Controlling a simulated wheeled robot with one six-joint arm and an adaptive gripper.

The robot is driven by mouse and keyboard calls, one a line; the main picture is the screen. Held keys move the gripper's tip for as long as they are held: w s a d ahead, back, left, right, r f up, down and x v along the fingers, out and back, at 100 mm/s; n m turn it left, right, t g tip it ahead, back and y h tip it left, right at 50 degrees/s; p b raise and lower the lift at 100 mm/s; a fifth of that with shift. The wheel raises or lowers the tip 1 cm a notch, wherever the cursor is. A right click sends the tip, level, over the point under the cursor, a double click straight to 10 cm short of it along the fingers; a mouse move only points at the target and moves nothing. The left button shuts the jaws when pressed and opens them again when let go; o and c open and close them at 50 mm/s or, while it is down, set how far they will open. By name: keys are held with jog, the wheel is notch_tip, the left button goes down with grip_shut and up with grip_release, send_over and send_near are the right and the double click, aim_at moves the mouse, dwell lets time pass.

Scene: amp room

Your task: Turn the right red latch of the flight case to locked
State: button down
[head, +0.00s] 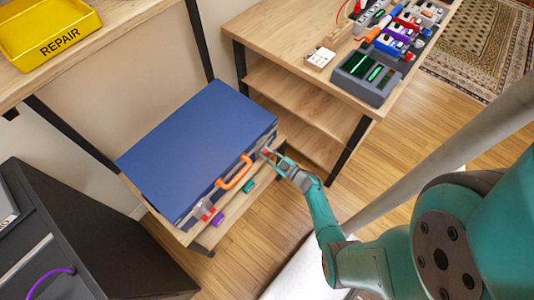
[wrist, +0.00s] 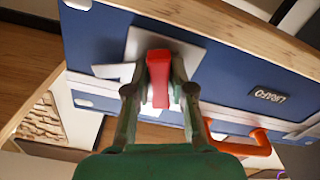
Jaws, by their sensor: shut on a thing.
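The blue flight case (head: 195,145) lies closed on a low wooden shelf stand in the head view. Its front has an orange handle (head: 236,174), with a red latch (head: 207,213) left of it. My gripper (head: 272,157) is at the right end of the front, at the right red latch. In the wrist view the right red latch (wrist: 158,77) sits on a pale metal plate (wrist: 185,48) between my two fingers, and my gripper (wrist: 160,92) is shut on it. The orange handle (wrist: 248,146) also shows there. The fingers hide the latch's sides.
A wooden bench (head: 285,35) with shelves stands behind and right, bearing pedals and a dark device (head: 367,76). A yellow REPAIR tray (head: 45,35) is at upper left. A black cabinet (head: 85,225) stands at left. Purple (head: 217,217) and green (head: 248,186) items lie below the case front.

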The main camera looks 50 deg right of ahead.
jog(key=n, duration=1.3)
jog(key=shift+n, duration=0.4)
dwell(0.4)
jog(key=c, duration=1)
grip_release()
jog(key=s, duration=0.7)
jog(key=shift+s, duration=0.25)
